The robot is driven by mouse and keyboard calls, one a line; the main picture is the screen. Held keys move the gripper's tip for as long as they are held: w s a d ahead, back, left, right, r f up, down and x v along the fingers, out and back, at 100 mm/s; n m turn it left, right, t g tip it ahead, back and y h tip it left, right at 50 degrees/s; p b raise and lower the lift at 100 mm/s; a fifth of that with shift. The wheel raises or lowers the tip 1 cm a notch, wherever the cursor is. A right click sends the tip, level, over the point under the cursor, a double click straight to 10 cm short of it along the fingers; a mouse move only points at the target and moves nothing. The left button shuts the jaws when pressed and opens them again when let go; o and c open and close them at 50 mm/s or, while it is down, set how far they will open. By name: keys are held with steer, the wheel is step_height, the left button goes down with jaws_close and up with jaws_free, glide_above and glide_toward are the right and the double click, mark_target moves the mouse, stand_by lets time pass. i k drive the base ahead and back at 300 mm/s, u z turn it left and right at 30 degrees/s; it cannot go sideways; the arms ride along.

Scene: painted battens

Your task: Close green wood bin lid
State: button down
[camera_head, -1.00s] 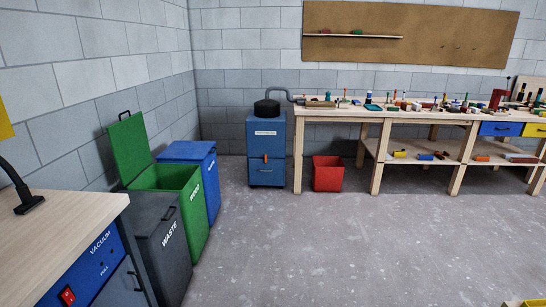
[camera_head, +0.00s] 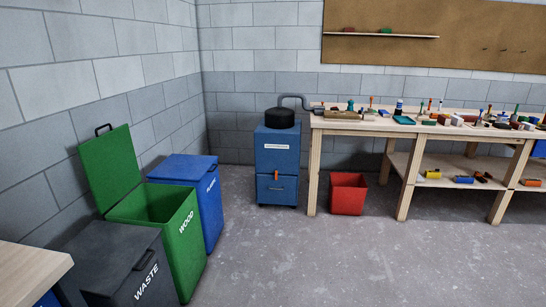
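The green bin marked WOOD (camera_head: 178,243) stands at the left, by the wall. Its green lid (camera_head: 109,168) is open and stands up, leaning back to the left, with a dark handle (camera_head: 104,128) at its top edge. The bin's opening faces up, and its inside looks green and empty as far as I can see. My gripper is not in view.
A dark grey bin marked WASTE (camera_head: 116,257), lid shut, stands in front of the green bin. A blue bin (camera_head: 206,200), lid shut, stands behind it. A wooden bench corner (camera_head: 30,268) is at lower left. The grey floor (camera_head: 330,262) to the right is clear.

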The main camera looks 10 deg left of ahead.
mark_target(108, 162)
steer(key=u, duration=0.15)
steer(key=i, duration=1.15)
steer(key=u, duration=0.7)
steer(key=i, duration=1.2)
steer(key=u, duration=1.05)
steer(key=i, duration=1.05)
steer(key=u, duration=0.45)
